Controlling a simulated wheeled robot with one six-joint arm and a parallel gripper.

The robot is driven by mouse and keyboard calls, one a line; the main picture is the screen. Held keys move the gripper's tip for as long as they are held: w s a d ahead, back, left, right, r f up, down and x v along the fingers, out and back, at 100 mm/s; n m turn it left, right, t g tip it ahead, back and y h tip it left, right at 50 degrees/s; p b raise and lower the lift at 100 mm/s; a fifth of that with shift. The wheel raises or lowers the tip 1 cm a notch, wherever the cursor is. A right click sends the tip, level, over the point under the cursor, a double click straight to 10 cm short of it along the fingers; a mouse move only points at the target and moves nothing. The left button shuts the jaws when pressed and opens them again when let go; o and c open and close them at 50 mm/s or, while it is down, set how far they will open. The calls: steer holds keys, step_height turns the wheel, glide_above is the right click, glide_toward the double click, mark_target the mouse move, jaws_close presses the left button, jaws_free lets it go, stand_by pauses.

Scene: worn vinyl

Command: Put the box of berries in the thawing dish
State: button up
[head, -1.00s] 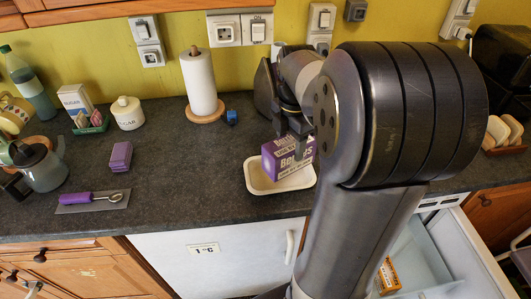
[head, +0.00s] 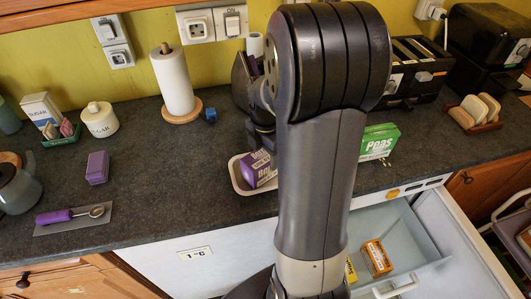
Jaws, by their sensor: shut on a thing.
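The box of berries (head: 256,171), purple and white, is at the cream thawing dish (head: 236,181) on the dark counter. The box looks tilted and sits over or within the dish; I cannot tell if it touches the dish floor. My gripper (head: 264,147) reaches down to the top of the box and is shut on it. My arm hides the right part of the dish and part of the box, and the fingertips are hard to make out.
A green peas box (head: 378,141) stands right of my arm. An open freezer drawer (head: 410,238) below holds an orange box (head: 376,258). A paper towel roll (head: 174,82), a small purple box (head: 97,168) and a purple-handled scoop (head: 70,215) are left.

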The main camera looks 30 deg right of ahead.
steer(key=shift+f, duration=0.15)
steer(key=o, duration=1.2)
step_height(320, 180, up, 12)
steer(key=shift+r, duration=0.15)
